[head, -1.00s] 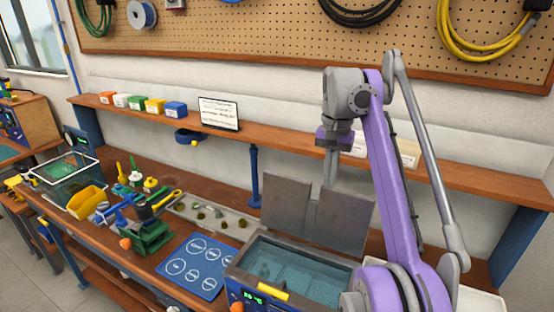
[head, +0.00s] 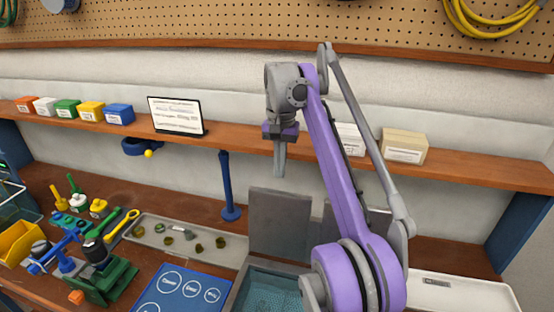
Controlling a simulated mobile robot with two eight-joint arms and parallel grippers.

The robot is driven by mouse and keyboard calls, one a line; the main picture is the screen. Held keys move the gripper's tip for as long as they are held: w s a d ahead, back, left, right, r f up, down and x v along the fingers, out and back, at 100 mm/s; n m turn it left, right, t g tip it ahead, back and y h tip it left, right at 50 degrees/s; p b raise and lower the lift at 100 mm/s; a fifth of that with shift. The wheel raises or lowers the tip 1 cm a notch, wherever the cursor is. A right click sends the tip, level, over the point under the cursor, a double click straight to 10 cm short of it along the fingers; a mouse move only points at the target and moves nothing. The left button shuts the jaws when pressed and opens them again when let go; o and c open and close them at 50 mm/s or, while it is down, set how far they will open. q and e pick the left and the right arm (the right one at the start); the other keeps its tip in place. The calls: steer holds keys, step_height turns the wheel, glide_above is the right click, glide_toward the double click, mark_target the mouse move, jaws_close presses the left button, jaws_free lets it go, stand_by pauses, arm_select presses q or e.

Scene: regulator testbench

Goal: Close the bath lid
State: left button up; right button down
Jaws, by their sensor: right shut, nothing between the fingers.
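The bath (head: 238,297) is a grey-rimmed tank of teal liquid at the bottom centre, cut off by the frame edge. Its grey lid (head: 280,222) stands upright, open, along the back rim. The lid's right part is mostly hidden behind my purple right arm. My right gripper (head: 279,172) points down, shut and empty. In the picture it sits just above the left part of the lid; I cannot tell the exact gap in depth. My left gripper is not in view.
A wooden shelf (head: 230,138) with coloured boxes and a sign (head: 176,115) runs behind. A tray of small parts (head: 180,237), a blue mat (head: 182,292) and a green vise (head: 105,282) lie left of the bath. A white tray (head: 460,291) lies right.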

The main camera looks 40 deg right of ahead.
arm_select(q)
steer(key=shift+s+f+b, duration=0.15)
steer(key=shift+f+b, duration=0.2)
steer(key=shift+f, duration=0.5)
arm_select(e)
steer(key=s+a+f, duration=0.2)
steer(key=a, duration=0.1)
steer(key=shift+f, duration=0.35)
